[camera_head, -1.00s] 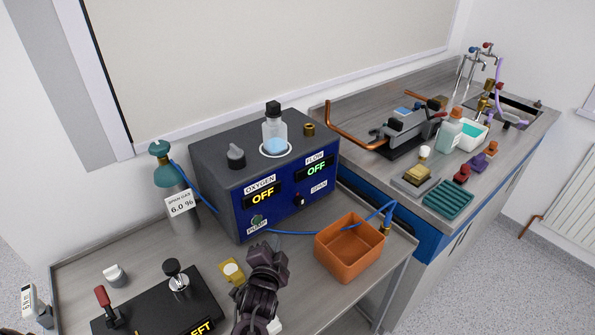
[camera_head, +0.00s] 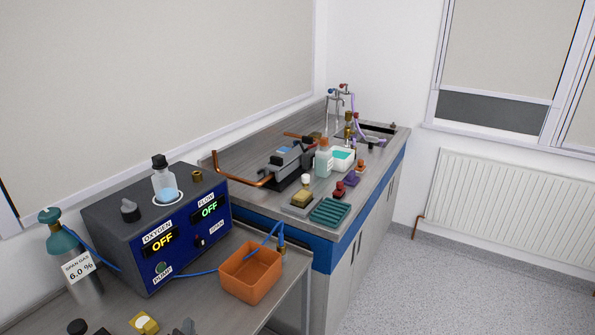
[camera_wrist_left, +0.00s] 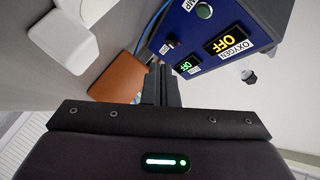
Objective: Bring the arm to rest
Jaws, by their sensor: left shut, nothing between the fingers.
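My left gripper (camera_wrist_left: 160,85) is shut and empty in the left wrist view, its two fingers together. In the head view only a small dark tip of it (camera_head: 187,327) shows at the bottom edge, in front of the analyser box and left of the orange bin. The analyser box (camera_wrist_left: 222,30) with its OFF displays lies beyond the fingers in the left wrist view. The orange bin (camera_wrist_left: 118,76) shows behind and left of the fingers there. The rest of the left arm is out of the head view. My right gripper is not in view.
The analyser box (camera_head: 122,236) carries a bottle (camera_head: 164,182) on top, with a span gas cylinder (camera_head: 76,262) at its left. The orange bin (camera_head: 250,277) stands near the table edge. The side bench (camera_head: 270,205) holds several items. The floor at right is clear.

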